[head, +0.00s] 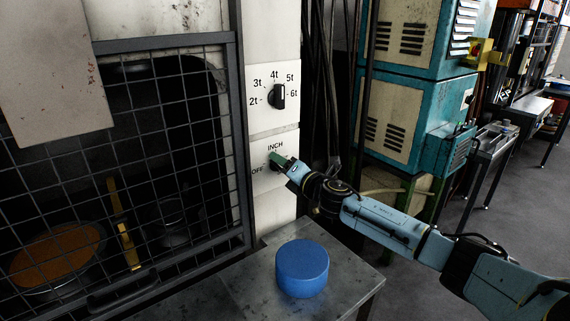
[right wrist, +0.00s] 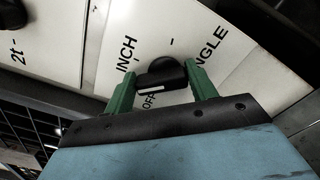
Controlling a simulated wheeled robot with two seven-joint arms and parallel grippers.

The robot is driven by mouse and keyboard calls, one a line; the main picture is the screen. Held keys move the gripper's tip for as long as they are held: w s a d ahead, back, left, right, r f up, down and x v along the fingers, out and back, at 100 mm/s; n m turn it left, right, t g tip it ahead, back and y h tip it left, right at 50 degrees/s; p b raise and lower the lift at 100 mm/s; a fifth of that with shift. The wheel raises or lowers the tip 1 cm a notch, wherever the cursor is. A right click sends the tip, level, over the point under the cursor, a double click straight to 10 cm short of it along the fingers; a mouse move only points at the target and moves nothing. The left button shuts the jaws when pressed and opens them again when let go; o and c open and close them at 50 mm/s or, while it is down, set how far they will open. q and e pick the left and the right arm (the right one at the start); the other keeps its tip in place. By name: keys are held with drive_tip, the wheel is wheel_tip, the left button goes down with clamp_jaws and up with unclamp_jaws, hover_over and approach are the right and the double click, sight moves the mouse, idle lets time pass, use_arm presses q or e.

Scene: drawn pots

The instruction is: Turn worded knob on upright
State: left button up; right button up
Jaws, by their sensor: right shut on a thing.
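The worded knob (right wrist: 166,72) is black, on a pale panel with the words INCH, OFF and a partly hidden one ending in NGLE around it. In the right wrist view its white mark lies close to the word OFF. My right gripper (right wrist: 160,70) has its green fingers on either side of the knob and is shut on it. In the head view my right gripper (head: 279,160) is at the panel just below INCH and hides most of the knob. My left gripper is not in view.
A blue round block (head: 302,268) stands on the metal table (head: 252,292) below. A wire mesh guard (head: 150,150) is at left. Teal cabinets (head: 405,90) stand behind my right arm.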

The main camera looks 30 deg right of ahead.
drive_tip(key=shift+a+n+p, duration=0.15)
drive_tip(key=shift+n+p, duration=0.25)
drive_tip(key=shift+n, duration=1.4)
drive_tip(key=shift+a+n+p, duration=0.1)
drive_tip(key=shift+n+p, duration=0.25)
drive_tip(key=shift+n, duration=1.45)
drive_tip(key=o, duration=1)
drive_tip(key=shift+s+d+b, duration=0.15)
drive_tip(key=shift+s+b, duration=0.05)
drive_tip(key=shift+s, duration=2.05)
drive_tip(key=shift+s+d+b, duration=0.2)
drive_tip(key=shift+s+b, duration=0.05)
drive_tip(key=shift+s, duration=1.95)
drive_tip(key=shift+s+d+b, duration=0.15)
drive_tip(key=shift+s+b, duration=0.05)
drive_tip(key=shift+s, duration=2.05)
